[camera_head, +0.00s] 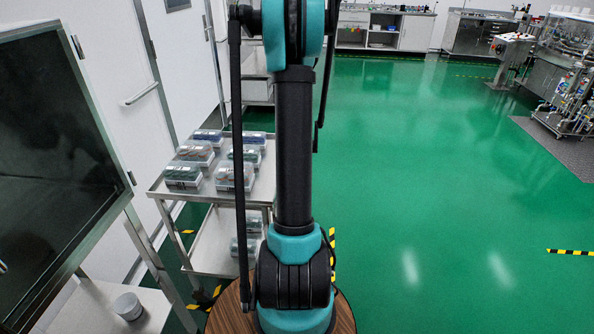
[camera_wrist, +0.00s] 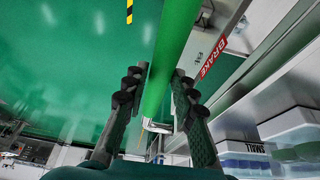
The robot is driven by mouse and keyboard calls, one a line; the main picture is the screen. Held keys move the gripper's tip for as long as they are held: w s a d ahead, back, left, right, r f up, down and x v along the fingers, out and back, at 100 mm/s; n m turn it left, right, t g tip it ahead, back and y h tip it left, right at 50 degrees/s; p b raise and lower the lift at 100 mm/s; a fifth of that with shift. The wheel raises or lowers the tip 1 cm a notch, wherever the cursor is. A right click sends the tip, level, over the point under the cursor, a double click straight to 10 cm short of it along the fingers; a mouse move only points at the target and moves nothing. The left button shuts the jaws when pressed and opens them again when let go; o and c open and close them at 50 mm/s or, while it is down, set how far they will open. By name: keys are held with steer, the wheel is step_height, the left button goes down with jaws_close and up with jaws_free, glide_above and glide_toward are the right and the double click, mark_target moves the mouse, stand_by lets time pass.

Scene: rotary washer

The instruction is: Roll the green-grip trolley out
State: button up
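The green grip (camera_wrist: 163,82) is a thick green bar running lengthwise in the wrist view. It passes between the two fingers of my gripper (camera_wrist: 161,72), with a narrow gap beside it on each side. The fingers look open and not clamped on it; their exact depth against the bar is hard to tell. A red BRAKE label (camera_wrist: 214,57) sits right of the bar. In the head view a two-shelf steel trolley (camera_head: 205,202) stands left of my arm, carrying several clear boxes (camera_head: 184,177). My gripper and the green grip do not show in the head view.
A dark glass-fronted cabinet (camera_head: 55,140) stands close on the trolley's left, against white wall panels. Yellow-black floor tape (camera_head: 569,252) marks the floor. The green floor (camera_head: 450,190) to the right is wide and clear. Lab equipment (camera_head: 575,85) stands far right.

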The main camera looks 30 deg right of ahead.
steer(key=shift+o, duration=1.3)
steer(key=v, duration=1.2)
steer(key=s+a+n, duration=0.1)
steer(key=s+a, duration=0.1)
steer(key=a, duration=0.3)
steer(key=s+a+n, duration=0.1)
steer(key=s+a, duration=0.1)
steer(key=a, duration=0.3)
steer(key=s+a+f+n+y, duration=0.1)
steer(key=s+a, duration=0.1)
steer(key=a, duration=0.4)
steer(key=shift+s+a+n+t, duration=0.1)
steer(key=shift+s+n+t, duration=0.1)
steer(key=shift+n+t, duration=0.1)
steer(key=s+a+f+n+y, duration=0.1)
steer(key=s+a+f+n, duration=0.2)
steer(key=s+a, duration=0.7)
steer(key=shift+a+f+n+y, duration=0.3)
steer(key=shift+f, duration=0.05)
